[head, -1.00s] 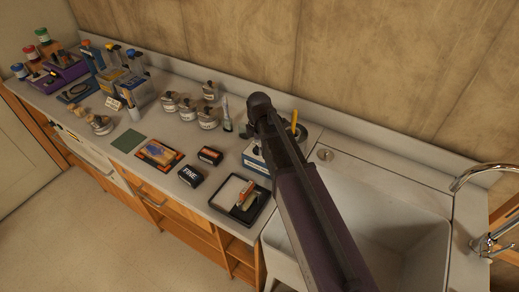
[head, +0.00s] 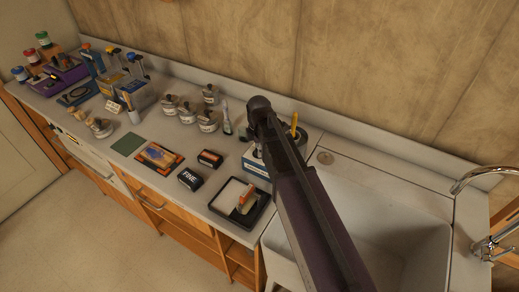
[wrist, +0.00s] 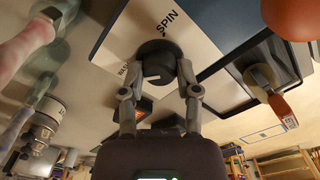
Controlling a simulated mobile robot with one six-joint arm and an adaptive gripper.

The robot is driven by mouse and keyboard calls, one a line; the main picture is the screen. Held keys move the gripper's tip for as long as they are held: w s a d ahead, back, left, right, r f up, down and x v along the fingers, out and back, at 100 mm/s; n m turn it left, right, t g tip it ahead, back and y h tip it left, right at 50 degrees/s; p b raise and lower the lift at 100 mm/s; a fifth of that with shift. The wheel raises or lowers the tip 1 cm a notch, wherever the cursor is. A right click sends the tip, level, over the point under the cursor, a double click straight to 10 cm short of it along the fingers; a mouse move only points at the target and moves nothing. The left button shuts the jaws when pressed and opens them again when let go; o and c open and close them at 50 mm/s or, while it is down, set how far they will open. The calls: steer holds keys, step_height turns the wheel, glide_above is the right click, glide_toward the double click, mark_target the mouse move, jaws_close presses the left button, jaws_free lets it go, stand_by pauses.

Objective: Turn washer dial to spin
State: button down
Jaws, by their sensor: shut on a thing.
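The dial (wrist: 156,62) is a dark round knob on a cream and dark blue face in the wrist view. SPIN (wrist: 168,22) is printed beside it, above in the picture. Another label, partly hidden and starting WA (wrist: 125,70), is at its left. My gripper (wrist: 159,82) has its two fingers closed on either side of the dial. A short pale mark shows on the dial, but its exact setting is hard to tell. In the head view the blue and white washer box (head: 252,166) is partly hidden behind my arm, and the dial is hidden.
A black tray (head: 256,217) with a red-handled thing lies in front of the box. A FINE box (head: 189,179), a small dark box (head: 210,158) and several lidded jars stand to the left. A sink (head: 400,235) with a tap (head: 472,180) is at the right.

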steer(key=shift+s+m, duration=0.15)
steer(key=shift+m, duration=0.25)
steer(key=m, duration=1)
steer(key=shift+s+m, duration=0.1)
steer(key=shift+m, duration=0.2)
steer(key=m, duration=1)
steer(key=shift+m, duration=0.3)
steer(key=shift+c, duration=2.2)
jaws_free()
steer(key=shift+o, duration=0.7)
